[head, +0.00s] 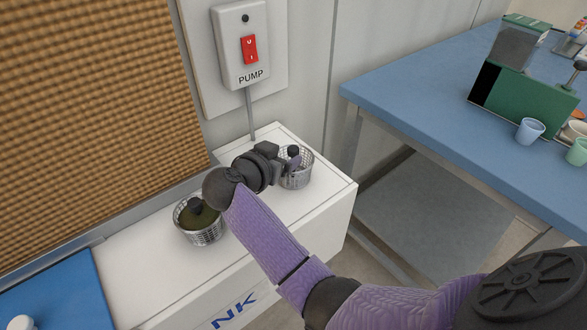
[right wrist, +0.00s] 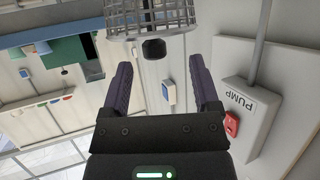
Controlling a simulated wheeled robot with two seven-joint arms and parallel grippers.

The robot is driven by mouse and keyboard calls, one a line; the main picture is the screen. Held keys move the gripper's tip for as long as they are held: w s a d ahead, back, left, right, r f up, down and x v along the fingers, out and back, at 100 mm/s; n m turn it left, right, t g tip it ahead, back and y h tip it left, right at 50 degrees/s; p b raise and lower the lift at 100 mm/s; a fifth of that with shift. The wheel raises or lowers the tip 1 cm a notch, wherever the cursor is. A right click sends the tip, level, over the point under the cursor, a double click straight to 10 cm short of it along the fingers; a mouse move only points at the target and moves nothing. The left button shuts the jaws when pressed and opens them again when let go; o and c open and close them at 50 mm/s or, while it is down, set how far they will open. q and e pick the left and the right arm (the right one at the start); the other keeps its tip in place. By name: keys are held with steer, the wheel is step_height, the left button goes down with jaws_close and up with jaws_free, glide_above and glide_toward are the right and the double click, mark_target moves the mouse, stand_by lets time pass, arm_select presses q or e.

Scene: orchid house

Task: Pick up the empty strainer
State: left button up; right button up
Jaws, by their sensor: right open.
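A wire-mesh strainer (head: 301,176) stands on the right end of the white tank top. The part of its inside that shows looks empty. A second mesh strainer (head: 204,235) stands further left, with dark green matter inside and a dark grip on its rim. My right gripper (head: 288,162) is at the left side of the right strainer and partly hides it. In the right wrist view the gripper (right wrist: 163,65) is open. The right strainer's mesh (right wrist: 165,18) shows just beyond the fingertips, with its dark grip (right wrist: 153,48) between them. My left gripper is out of view.
A PUMP switch box (head: 243,50) is on the wall behind the white tank (head: 150,262). A brown textured panel (head: 90,100) rises at the left. A blue-topped table (head: 425,100) with cups and a green box stands right, across a gap.

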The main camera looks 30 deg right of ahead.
mark_target(291, 154)
steer(key=x, duration=0.1)
steer(key=b+x, duration=0.2)
steer(key=x, duration=0.1)
steer(key=shift+s, duration=0.3)
steer(key=shift+w+d, duration=0.2)
steer(key=shift+d, duration=0.15)
steer(key=shift+r, duration=0.15)
jaws_close()
